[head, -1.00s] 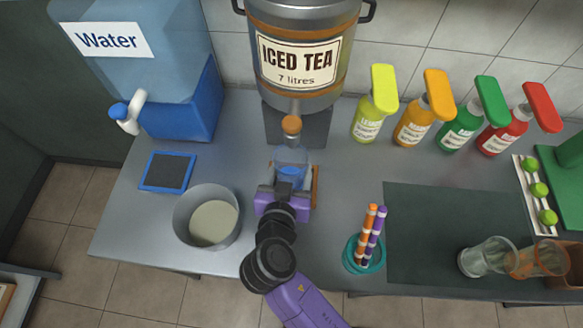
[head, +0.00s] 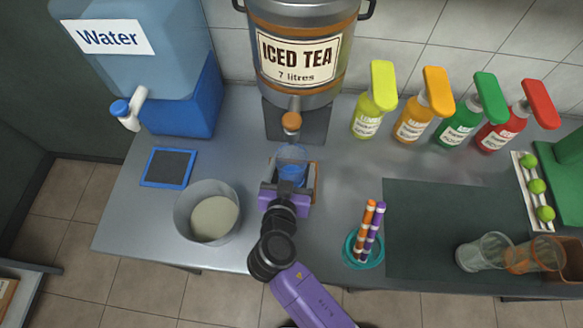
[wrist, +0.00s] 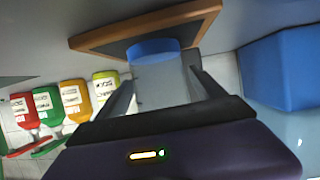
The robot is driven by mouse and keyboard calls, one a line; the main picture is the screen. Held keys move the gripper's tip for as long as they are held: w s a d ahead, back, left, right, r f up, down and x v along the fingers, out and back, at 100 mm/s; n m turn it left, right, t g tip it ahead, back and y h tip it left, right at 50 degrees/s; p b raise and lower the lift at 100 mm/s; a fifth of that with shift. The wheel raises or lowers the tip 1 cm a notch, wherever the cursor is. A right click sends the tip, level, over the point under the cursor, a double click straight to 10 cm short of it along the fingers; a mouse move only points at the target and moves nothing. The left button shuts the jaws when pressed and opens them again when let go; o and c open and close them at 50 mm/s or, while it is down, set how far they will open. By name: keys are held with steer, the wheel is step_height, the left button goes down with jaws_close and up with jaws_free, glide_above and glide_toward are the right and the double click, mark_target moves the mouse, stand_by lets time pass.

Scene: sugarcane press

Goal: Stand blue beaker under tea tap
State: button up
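The blue beaker (head: 291,166) is clear with a blue part. My gripper (head: 289,180) is at its near side, with a finger on each side of it. In the wrist view the beaker (wrist: 160,82) is between the fingers of my gripper (wrist: 160,72), which look closed against its sides; its blue end (wrist: 153,49) is close to a wood-framed pad. I cannot tell whether it touches the pad. The iced tea tap (head: 291,123) has an orange knob and sits just behind the beaker in the head view, on the tea urn (head: 300,55).
The wood-framed pad (head: 316,184) is partly hidden by my gripper. A grey pot (head: 180,215) stands left, a straw cup (head: 352,250) right. A blue-framed pad (head: 168,167) and water dispenser (head: 180,100) are farther left. Syrup bottles (head: 414,120) line the back right.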

steer(key=shift+r, duration=0.1)
steer(key=shift+r, duration=0.15)
steer(key=b+v, duration=0.1)
steer(key=v, duration=1.1)
steer(key=shift+s, duration=0.1)
stand_by(0.4)
